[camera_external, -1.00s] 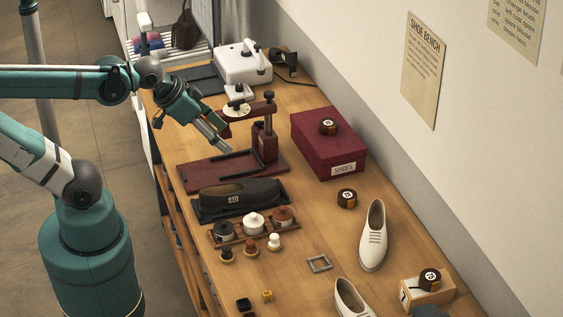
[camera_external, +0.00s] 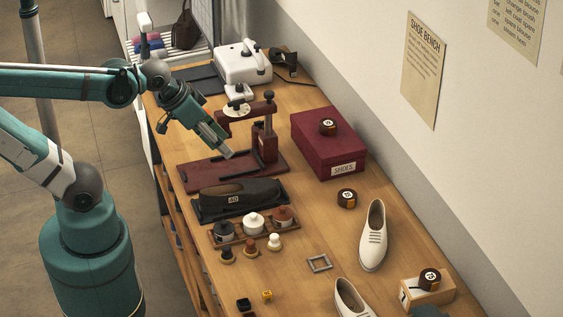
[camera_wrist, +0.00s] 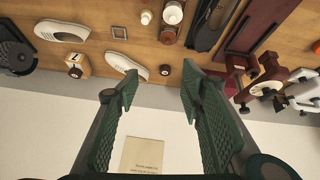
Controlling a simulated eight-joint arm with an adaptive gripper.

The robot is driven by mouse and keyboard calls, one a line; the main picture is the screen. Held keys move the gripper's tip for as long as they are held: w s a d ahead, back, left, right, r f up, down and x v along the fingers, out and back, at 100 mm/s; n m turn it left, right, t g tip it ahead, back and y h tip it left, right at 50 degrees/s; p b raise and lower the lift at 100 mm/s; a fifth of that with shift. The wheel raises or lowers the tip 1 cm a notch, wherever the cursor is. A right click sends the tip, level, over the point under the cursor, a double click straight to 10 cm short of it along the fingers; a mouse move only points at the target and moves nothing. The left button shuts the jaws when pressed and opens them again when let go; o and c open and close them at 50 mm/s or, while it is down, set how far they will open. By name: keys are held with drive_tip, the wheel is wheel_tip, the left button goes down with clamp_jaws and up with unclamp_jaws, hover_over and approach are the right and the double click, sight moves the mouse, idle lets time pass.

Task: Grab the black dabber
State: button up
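The black dabber (camera_external: 227,254) stands on the bench at the left end of a short row of small knobbed dabbers, beside a brown one (camera_external: 250,249) and a white one (camera_external: 274,242). My gripper (camera_external: 226,151) is in the air over the dark red press base, well behind the dabbers. In the wrist view my gripper (camera_wrist: 158,80) has its two green fingers wide apart with nothing between them. The white dabber (camera_wrist: 146,17) shows near the top there. I cannot make out the black dabber in the wrist view.
A rack with black, white (camera_external: 253,222) and brown tins stands just behind the dabbers. A dark red shoe box (camera_external: 330,145), white shoes (camera_external: 374,235) and a small frame (camera_external: 319,263) lie to the right.

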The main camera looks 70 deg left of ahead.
wheel_tip(320, 180, down, 13)
drive_tip(key=d+n+g+h+b, duration=0.2)
drive_tip(key=n+g+b, duration=0.1)
drive_tip(key=n+b, duration=0.3)
drive_tip(key=n+g+h+b, duration=0.2)
drive_tip(key=n+g+b, duration=0.2)
drive_tip(key=n, duration=0.3)
approach(226, 247)
drive_tip(key=f, duration=0.1)
drive_tip(key=shift+w+d+f+n+h+b, duration=0.1)
drive_tip(key=shift+d+f+n+h+b, duration=0.1)
drive_tip(key=shift+f+n, duration=0.2)
drive_tip(key=shift+w+d+f+n+h+b, duration=0.1)
drive_tip(key=shift+d+f+n, duration=0.2)
drive_tip(key=shift+f, duration=0.15)
drive_tip(key=shift+b+x, duration=0.3)
drive_tip(key=shift+x, duration=1)
drive_tip(key=shift+s+a+f, duration=0.1)
drive_tip(key=shift+b+x, duration=0.75)
drive_tip(key=shift+x, duration=1.75)
drive_tip(key=shift+s+a, duration=0.1)
